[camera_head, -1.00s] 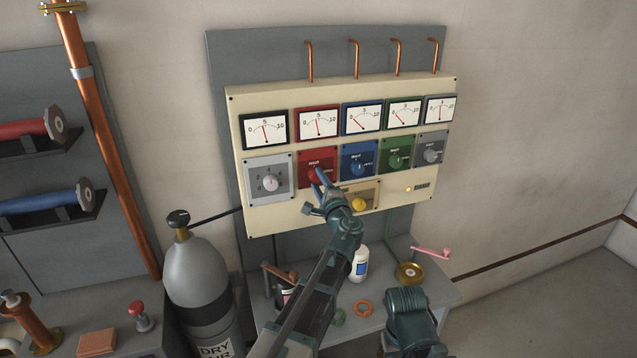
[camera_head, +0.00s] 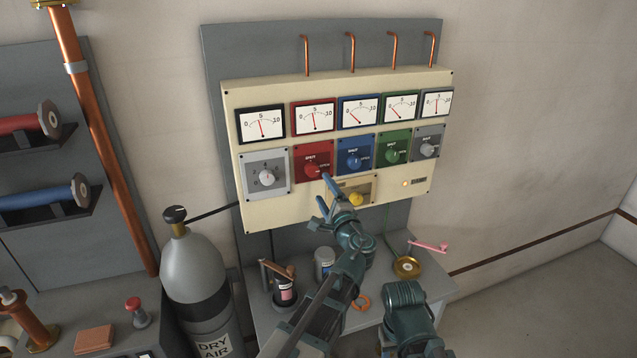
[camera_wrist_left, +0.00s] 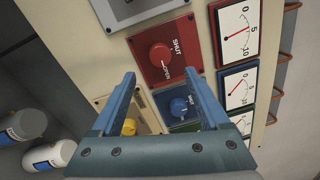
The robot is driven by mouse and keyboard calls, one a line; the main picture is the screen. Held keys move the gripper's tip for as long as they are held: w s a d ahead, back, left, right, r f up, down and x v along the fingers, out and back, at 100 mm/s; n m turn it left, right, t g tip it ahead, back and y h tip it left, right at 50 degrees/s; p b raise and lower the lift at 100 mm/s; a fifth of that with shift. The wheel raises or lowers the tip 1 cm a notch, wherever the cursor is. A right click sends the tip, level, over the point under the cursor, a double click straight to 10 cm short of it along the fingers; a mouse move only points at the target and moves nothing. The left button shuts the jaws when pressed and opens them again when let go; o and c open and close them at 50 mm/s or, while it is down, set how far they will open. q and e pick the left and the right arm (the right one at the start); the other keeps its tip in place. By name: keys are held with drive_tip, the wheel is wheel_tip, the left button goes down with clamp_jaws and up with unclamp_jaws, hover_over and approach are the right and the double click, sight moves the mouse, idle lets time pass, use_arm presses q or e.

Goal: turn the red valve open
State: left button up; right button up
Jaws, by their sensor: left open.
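The red valve (camera_head: 312,170) is a round knob on a red plate marked SHUT and OPEN, in the lower row of the cream panel. In the left wrist view the red valve (camera_wrist_left: 160,56) lies just beyond the fingertips, with clear space around it. I cannot read its turn position surely. My left gripper (camera_head: 325,193) is open and empty, below and in front of the red plate. Its two blue fingers (camera_wrist_left: 162,82) are spread, apart from the knob. My right arm shows low in the head view, but its gripper does not.
The blue valve (camera_head: 355,158) is right of the red one, and a yellow knob (camera_head: 356,199) is below. A grey selector dial (camera_head: 266,177) is to the left. Gauges line the top row.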

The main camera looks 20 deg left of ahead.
use_arm(q)
drive_tip(key=v, duration=0.6)
drive_tip(key=shift+f, duration=0.1)
drive_tip(key=s+a+f+n+g+h, duration=0.2)
drive_tip(key=s+a+f+n+g, duration=0.3)
drive_tip(key=f, duration=0.4)
drive_tip(key=s+a+f+n+g+h, duration=0.2)
drive_tip(key=s+a+f+n+g, duration=0.3)
drive_tip(key=f, duration=0.4)
drive_tip(key=s+d+f+g+h+b, duration=0.2)
drive_tip(key=s+d+f+b, duration=0.1)
drive_tip(key=s+d+f, duration=0.2)
drive_tip(key=s+d+f+g+h+b, duration=0.3)
drive_tip(key=s+d+f, duration=0.3)
drive_tip(key=s+d, duration=0.3)
drive_tip(key=d, duration=0.4)
drive_tip(key=shift+d+g, duration=0.3)
